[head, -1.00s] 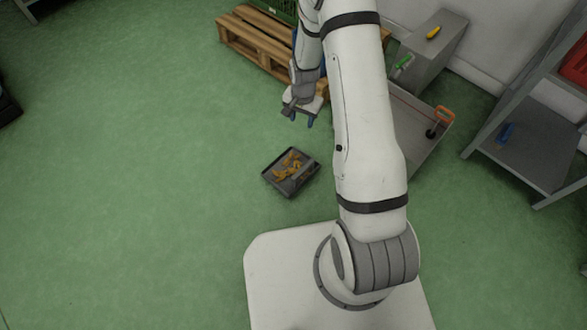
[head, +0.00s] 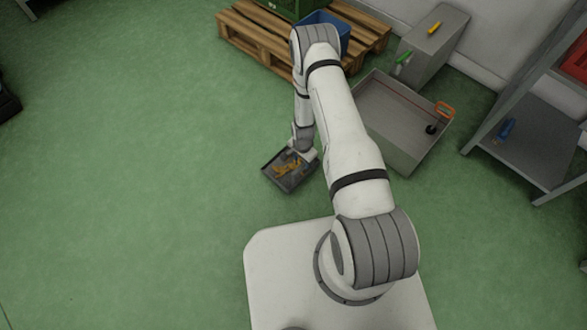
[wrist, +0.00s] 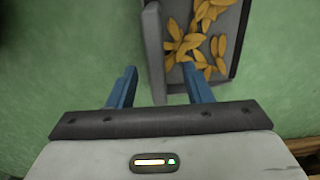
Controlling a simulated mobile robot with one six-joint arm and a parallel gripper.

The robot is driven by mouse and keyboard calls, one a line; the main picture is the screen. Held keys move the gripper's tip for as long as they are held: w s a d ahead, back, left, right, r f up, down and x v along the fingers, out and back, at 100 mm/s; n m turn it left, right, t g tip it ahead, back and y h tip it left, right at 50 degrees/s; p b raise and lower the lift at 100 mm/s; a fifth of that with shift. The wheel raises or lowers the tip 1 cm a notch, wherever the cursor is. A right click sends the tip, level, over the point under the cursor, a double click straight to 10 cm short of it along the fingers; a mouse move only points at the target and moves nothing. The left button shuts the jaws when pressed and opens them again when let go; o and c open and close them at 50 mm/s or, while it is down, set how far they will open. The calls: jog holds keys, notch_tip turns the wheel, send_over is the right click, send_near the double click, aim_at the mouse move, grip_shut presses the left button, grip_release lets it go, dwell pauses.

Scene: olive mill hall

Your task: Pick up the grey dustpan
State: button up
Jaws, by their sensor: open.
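The grey dustpan (head: 290,186) lies on the green floor in front of my base, with yellow-orange leaf-like pieces in it. My gripper (wrist: 158,68) is open and low over its right side in the head view, where my wrist hides part of the pan. In the wrist view, a lighter grey bar of the dustpan (wrist: 153,50) reaches down between my two blue fingers. Gaps show on both sides of the bar, so it does not look gripped. The right finger overlaps the pan's near end in the picture.
Behind are a wooden pallet (head: 245,38) with a green crate and a blue box (head: 330,27), and a grey block (head: 440,45). A metal shelf (head: 535,150) is far right.

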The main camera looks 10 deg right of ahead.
aim_at(303, 165)
jog(key=f+b, duration=0.1)
jog(key=f, duration=0.3)
jog(key=shift+s+d+f+b, duration=0.2)
jog(key=shift+f+b, duration=0.05)
jog(key=shift+b, duration=0.15)
jog(key=shift+r, duration=0.1)
grip_shut()
